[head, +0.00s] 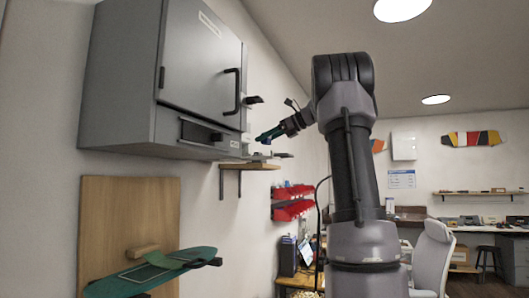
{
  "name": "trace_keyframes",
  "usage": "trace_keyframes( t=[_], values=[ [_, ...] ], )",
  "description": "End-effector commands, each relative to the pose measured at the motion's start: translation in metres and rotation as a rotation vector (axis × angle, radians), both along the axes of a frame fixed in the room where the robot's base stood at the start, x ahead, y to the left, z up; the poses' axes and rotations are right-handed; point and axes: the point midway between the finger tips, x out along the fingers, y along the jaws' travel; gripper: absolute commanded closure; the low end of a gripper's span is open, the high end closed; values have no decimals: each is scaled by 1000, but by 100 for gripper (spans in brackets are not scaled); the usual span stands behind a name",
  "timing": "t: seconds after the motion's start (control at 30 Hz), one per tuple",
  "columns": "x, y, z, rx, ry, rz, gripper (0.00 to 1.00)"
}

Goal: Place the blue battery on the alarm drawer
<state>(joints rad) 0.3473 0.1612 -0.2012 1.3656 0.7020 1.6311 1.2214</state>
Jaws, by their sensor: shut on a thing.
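A grey wall cabinet (200,55) hangs at the upper left with its door shut. Low on its front is a dark drawer slot (200,133), which looks like the alarm drawer; a thin dark part (262,156) sticks out at its right, and I cannot tell if it belongs to the drawer. My gripper (266,137) is to the right of the slot, at about its height, and points left. It is shut on a small blue item, likely the blue battery (265,141), mostly hidden by the fingers. The gripper appears apart from the cabinet; depth is hard to judge.
The cabinet's black door handle (232,92) juts out near my gripper. A small wooden shelf (250,166) is below it. A wooden wall panel (130,215) with a green skateboard (150,275) is at lower left.

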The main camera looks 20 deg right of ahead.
Motion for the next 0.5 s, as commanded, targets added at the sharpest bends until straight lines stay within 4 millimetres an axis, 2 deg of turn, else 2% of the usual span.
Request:
trace_keyframes(
  t=[0.27,0.5],
  values=[
    [0,0,-37,2,2,0,100],
    [0,0,-42,0,0,-1,100]
  ],
)
